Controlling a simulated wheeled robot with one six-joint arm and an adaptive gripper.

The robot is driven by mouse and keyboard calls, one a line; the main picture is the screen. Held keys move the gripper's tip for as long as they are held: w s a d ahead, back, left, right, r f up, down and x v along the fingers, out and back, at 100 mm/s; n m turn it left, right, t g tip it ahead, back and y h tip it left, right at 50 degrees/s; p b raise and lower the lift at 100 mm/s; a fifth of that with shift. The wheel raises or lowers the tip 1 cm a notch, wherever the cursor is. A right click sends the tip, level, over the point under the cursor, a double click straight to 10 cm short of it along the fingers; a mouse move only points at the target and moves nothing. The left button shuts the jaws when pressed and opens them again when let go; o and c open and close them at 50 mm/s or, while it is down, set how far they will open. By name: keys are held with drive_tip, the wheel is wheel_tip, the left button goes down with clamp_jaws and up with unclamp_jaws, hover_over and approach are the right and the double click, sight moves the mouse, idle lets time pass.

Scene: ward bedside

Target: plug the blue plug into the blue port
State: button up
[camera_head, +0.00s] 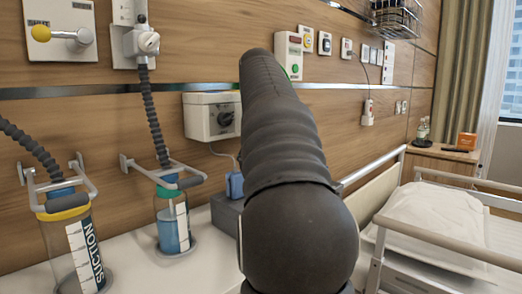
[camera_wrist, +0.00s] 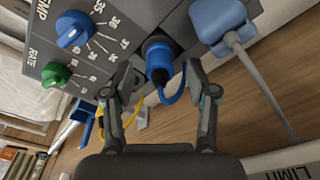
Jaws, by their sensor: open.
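The blue plug (camera_wrist: 160,66) has a dark collar and sits at the face of a grey device (camera_wrist: 140,14) in the wrist view. A thin blue cable loops from its lower end. Its collar meets a dark round opening, which I take as the port; I cannot tell how deep it sits or the port's colour. My gripper (camera_wrist: 163,78) is open, with one finger on each side of the plug and gaps visible between them. In the head view my arm hides the gripper, plug and port. The grey device (camera_head: 226,212) partly shows there.
A blue knob (camera_wrist: 73,29) and green knob (camera_wrist: 56,74) are on the device. A light-blue block (camera_wrist: 218,18) with a grey cable is beside the plug. Suction jars (camera_head: 173,222) stand left; a bed (camera_head: 437,218) is right.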

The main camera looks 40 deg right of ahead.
drive_tip(key=r, duration=0.4)
drive_tip(key=shift+s+d+r, duration=0.1)
drive_tip(key=shift+s+d, duration=0.05)
drive_tip(key=shift+d, duration=0.25)
drive_tip(key=shift+s+a+r, duration=0.1)
drive_tip(key=shift+r, duration=0.75)
drive_tip(key=shift+s, duration=0.1)
